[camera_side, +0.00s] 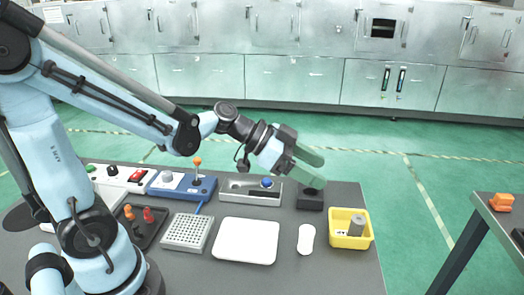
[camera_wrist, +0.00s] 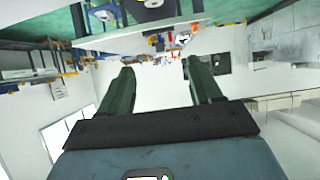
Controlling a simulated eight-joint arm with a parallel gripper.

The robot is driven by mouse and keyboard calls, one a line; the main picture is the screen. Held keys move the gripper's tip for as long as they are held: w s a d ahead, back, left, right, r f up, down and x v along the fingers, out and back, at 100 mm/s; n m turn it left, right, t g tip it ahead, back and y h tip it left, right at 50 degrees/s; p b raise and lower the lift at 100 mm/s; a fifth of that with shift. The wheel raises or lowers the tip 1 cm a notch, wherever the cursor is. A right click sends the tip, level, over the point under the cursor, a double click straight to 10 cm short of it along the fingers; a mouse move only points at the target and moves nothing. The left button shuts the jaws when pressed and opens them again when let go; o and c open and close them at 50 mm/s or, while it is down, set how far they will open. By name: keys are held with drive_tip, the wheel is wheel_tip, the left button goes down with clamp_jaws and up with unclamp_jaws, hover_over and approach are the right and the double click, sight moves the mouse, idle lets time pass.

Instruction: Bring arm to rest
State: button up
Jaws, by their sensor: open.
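My gripper (camera_side: 319,169) is in the air above the back right part of the dark worktable (camera_side: 350,282), with its fingers pointing right. The two green fingers are apart, with nothing visible between them. In the wrist view my gripper (camera_wrist: 157,66) also shows spread, empty fingers. A dark block (camera_side: 310,199) stands just below the fingers in the side view; the height gap is hard to judge. My arm is bent, with its forearm reaching right over the table.
A grey box with a blue button (camera_side: 267,183), a blue joystick box (camera_side: 188,187), a perforated rack (camera_side: 187,233), a white tray (camera_side: 247,241) and a yellow bin (camera_side: 349,242) holding a grey cylinder (camera_side: 358,225) are on the table. Another table (camera_side: 497,214) is at right.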

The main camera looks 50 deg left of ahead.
drive_tip(key=shift+s+a+r, duration=0.1)
drive_tip(key=shift+s, duration=0.05)
drive_tip(key=s+a+f+n+g+y, duration=0.1)
drive_tip(key=s+a+f+n+y, duration=0.1)
drive_tip(key=s+a+n+y, duration=0.5)
drive_tip(key=s+n+y, duration=0.1)
drive_tip(key=s+n, duration=0.1)
drive_tip(key=s, duration=0.1)
drive_tip(key=shift+a+f+y, duration=0.2)
drive_tip(key=shift+y, duration=0.1)
